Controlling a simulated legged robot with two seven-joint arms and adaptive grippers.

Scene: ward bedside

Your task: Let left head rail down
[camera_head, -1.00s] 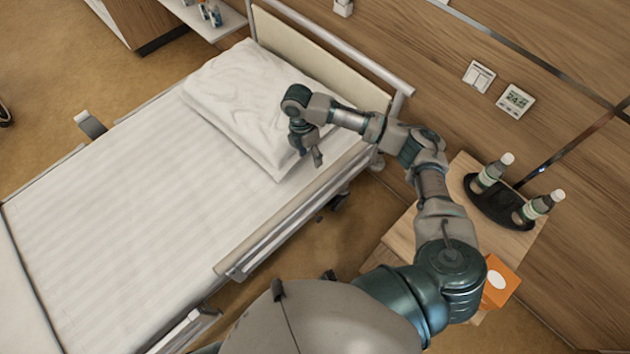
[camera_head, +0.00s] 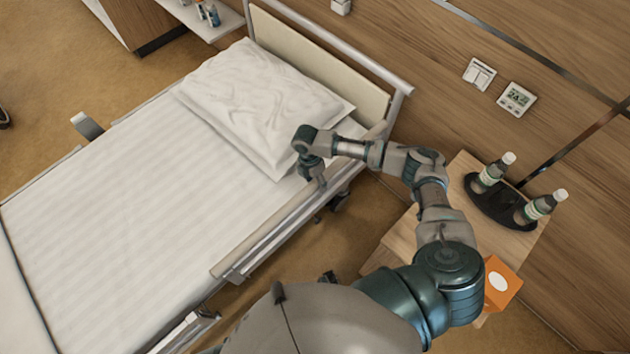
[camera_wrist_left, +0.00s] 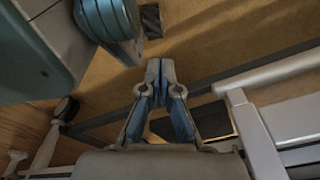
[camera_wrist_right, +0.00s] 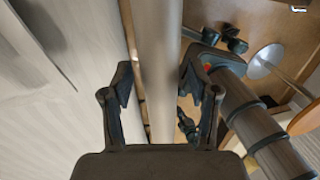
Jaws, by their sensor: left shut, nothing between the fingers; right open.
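The head rail (camera_head: 262,243) runs along the near side of the bed, past the pillow end. My right gripper (camera_head: 318,180) reaches down to the rail near the pillow. In the right wrist view, my right gripper (camera_wrist_right: 158,85) is open, and the pale rail bar (camera_wrist_right: 158,40) runs between its two fingers. I cannot tell whether a finger touches it. My left gripper (camera_wrist_left: 160,72) is shut and empty in the left wrist view, beside pale bed-frame bars (camera_wrist_left: 265,75). It is out of the head view. The rail's release is not clearly seen.
A white pillow (camera_head: 250,95) lies at the head of the bed (camera_head: 110,210). A bedside table (camera_head: 405,245) stands at the right, with a dark tray (camera_head: 497,207), two bottles and an orange box (camera_head: 502,284). The headboard (camera_head: 320,60) is against the wooden wall.

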